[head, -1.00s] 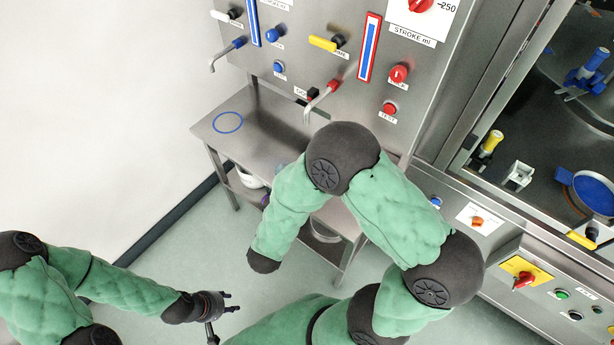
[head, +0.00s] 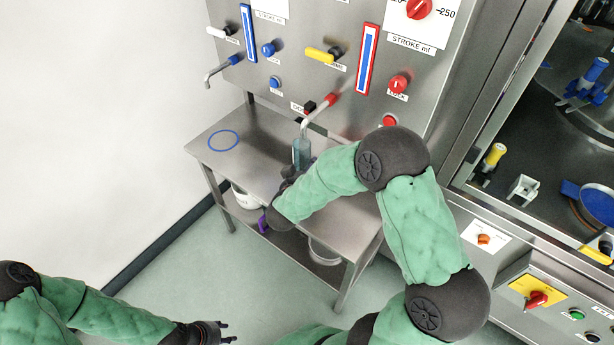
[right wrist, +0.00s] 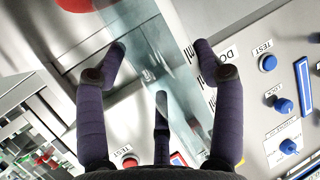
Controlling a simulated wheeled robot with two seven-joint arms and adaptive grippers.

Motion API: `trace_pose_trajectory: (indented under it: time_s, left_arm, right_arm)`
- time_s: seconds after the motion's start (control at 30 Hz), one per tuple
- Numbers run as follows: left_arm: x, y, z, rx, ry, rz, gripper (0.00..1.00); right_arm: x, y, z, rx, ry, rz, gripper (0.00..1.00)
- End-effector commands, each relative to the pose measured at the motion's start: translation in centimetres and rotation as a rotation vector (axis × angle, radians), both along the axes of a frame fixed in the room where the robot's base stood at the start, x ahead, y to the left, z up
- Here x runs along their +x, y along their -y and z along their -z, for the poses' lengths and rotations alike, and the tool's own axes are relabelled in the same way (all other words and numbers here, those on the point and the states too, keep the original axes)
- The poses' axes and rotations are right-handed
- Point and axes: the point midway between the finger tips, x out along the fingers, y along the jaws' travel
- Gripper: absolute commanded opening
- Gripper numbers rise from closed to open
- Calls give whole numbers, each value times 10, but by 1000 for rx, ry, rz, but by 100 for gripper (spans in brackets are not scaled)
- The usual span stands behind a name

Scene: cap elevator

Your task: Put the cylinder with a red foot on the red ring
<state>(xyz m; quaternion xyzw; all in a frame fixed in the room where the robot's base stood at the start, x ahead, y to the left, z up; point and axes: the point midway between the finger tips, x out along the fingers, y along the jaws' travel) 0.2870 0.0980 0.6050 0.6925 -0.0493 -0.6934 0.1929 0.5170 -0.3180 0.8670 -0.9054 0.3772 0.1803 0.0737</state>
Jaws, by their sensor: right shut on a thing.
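A clear, bluish cylinder (head: 302,152) stands roughly upright below the red-handled spout (head: 318,112), above the steel table. It also shows as a pale glassy band in the right wrist view (right wrist: 152,45). My right gripper (right wrist: 160,62) is shut on the cylinder; in the head view my arm hides much of it and the cylinder's foot. The red ring does not show clearly in the head view. A red patch (right wrist: 75,4) is cut off at the top of the right wrist view; I cannot tell what it is. My left gripper (head: 226,332) is open and empty at the bottom edge.
The steel table (head: 190,145) has a blue ring (head: 223,140) at its left. A blue-handled spout (head: 222,66) hangs above that side. A white tub (head: 245,201) stands on the lower shelf. The panel wall rises behind the table.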

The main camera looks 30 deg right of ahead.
Motion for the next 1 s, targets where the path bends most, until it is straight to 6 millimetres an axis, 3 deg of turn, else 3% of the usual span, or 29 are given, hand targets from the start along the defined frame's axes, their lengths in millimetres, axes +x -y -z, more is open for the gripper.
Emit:
trace_pose_trajectory:
  time_s: [0.27,0.5,0.93,0.97,1.0]
  left_arm:
    - [0,0,6,0,0,0,40]
    - [0,0,29,0,0,0,40]
    - [0,0,29,0,0,0,40]
    - [0,0,29,0,0,0,40]
    - [0,0,29,0,0,0,40]
  right_arm:
    - [14,15,0,0,1,4,27]
    - [14,14,35,-2,-2,0,27]
    - [13,14,38,0,0,0,27]
    - [13,14,38,1,-1,0,74]
    - [13,14,38,1,-1,0,85]
